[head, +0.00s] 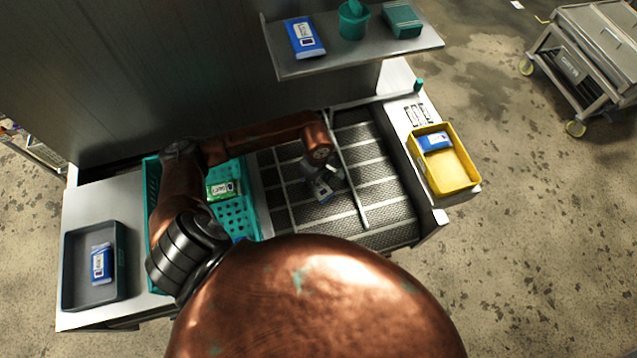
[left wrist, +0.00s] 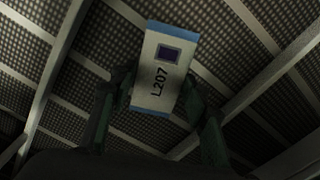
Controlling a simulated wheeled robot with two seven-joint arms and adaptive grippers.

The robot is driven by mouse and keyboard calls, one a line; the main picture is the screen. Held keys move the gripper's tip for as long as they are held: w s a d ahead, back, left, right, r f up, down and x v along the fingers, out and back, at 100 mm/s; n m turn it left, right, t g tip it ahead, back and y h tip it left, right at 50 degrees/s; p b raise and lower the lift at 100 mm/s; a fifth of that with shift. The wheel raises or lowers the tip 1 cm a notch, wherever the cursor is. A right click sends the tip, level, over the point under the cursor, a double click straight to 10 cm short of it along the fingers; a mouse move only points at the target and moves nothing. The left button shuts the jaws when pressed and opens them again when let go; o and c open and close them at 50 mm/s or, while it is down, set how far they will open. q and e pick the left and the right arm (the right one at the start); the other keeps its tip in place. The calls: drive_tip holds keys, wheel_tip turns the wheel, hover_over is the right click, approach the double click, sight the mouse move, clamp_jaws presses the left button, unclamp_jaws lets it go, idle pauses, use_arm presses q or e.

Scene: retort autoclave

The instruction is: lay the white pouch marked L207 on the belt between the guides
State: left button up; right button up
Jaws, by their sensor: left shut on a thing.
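The belt (head: 375,185) is dark mesh with pale cross bars. The pouch is between the two metal guides (head: 348,180). I cannot tell whether it touches the belt. My right gripper is not in view.
A teal basket (head: 236,222) with a green pouch (head: 222,189) stands left of the belt. A grey tray (head: 75,290) holds a blue-and-white pouch (head: 100,264). A yellow bin (head: 455,175) with a blue pouch (head: 434,141) stands right. A shelf (head: 350,60) overhangs the back.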

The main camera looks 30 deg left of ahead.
sight(317, 185)
use_arm(q)
drive_tip(key=shift+f, duration=0.25)
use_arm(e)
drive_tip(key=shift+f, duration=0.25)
use_arm(q)
drive_tip(key=o, duration=1)
drive_tip(key=shift+o, duration=1.4)
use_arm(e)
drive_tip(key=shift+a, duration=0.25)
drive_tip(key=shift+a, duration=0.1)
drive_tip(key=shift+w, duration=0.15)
use_arm(q)
drive_tip(key=shift+r, duration=0.25)
wheel_tip(317, 185, up, 12)
drive_tip(key=shift+f, duration=0.2)
